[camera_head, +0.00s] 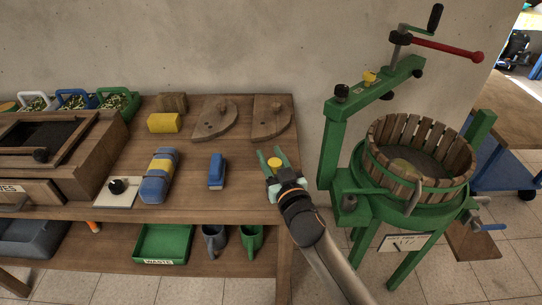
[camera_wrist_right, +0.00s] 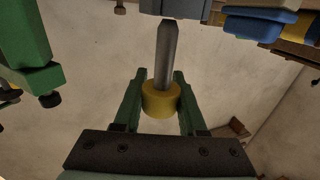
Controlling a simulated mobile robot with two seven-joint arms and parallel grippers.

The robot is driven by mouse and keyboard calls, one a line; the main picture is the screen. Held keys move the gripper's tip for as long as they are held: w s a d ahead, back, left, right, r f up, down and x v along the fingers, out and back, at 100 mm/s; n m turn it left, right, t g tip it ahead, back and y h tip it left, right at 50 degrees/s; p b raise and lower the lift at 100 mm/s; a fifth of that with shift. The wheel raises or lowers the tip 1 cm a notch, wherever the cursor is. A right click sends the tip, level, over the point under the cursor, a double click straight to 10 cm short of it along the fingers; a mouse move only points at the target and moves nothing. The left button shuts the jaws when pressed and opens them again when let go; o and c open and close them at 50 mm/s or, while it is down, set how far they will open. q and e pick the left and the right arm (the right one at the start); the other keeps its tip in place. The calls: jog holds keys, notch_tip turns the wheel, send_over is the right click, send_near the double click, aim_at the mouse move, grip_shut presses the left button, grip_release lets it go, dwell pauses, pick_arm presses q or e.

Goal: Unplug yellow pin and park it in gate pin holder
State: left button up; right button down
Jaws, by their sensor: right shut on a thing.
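My right gripper (camera_head: 277,164) is at the right end of the wooden bench, left of the green press. It is shut on the yellow pin (camera_head: 274,162). In the right wrist view the pin's round yellow head (camera_wrist_right: 160,99) sits between the green fingers, and its bare grey shaft points away from the gripper. I cannot tell which part is the gate pin holder. My left gripper is not in view.
The green press (camera_head: 334,150) with its slatted wooden basket (camera_head: 413,187) stands to the right. On the bench (camera_head: 190,205) lie a blue brush (camera_head: 217,171), a blue-and-yellow block (camera_head: 158,176) and wooden half-discs (camera_head: 271,117). A green waste bin (camera_head: 161,243) sits on the lower shelf.

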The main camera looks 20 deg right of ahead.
aim_at(271, 167)
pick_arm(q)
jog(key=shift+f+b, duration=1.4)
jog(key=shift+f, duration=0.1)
pick_arm(e)
jog(key=shift+f, duration=1.75)
jog(key=shift+c, duration=1.9)
grip_release()
